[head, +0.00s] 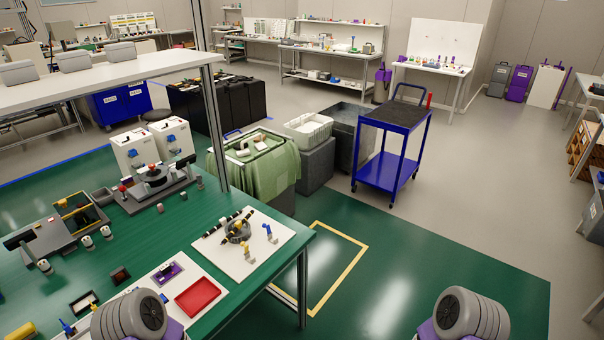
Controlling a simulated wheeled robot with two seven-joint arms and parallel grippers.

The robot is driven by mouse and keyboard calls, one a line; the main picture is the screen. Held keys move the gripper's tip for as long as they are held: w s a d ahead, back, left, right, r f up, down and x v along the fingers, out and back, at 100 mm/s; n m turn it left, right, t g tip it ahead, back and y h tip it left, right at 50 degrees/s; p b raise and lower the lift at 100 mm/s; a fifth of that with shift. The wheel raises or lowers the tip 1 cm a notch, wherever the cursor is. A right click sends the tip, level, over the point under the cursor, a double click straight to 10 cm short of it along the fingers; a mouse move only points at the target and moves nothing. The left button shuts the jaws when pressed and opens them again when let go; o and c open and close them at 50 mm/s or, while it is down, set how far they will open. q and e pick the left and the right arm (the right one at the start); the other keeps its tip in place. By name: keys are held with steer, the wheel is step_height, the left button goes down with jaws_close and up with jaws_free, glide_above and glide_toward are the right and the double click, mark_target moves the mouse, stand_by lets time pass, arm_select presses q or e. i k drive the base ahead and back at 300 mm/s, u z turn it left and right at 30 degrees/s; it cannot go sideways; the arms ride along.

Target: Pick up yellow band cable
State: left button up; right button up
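Dark cables with light yellowish bands (222,224) lie on a white board (213,253) near the right corner of the green table. They rest at or across a grey round holder (238,237), and I cannot tell at this size exactly how they sit in it or which bands are yellow. A yellow-and-blue upright piece (247,249) and a blue-topped piece (268,233) stand on the same board. Neither of my grippers is in view; only grey rounded parts of my arms show at the bottom edge.
The green table (185,225) also holds a red tray (198,298), a grey fixture (155,180) and white boxes (130,151). A metal post rises at its far edge. A blue cart (388,175) stands beyond. The floor right of the table is clear.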

mark_target(238, 224)
steer(key=z, duration=0.75)
steer(key=i, duration=4.5)
steer(key=u, duration=2.55)
steer(key=i, duration=1.75)
steer(key=u, duration=0.2)
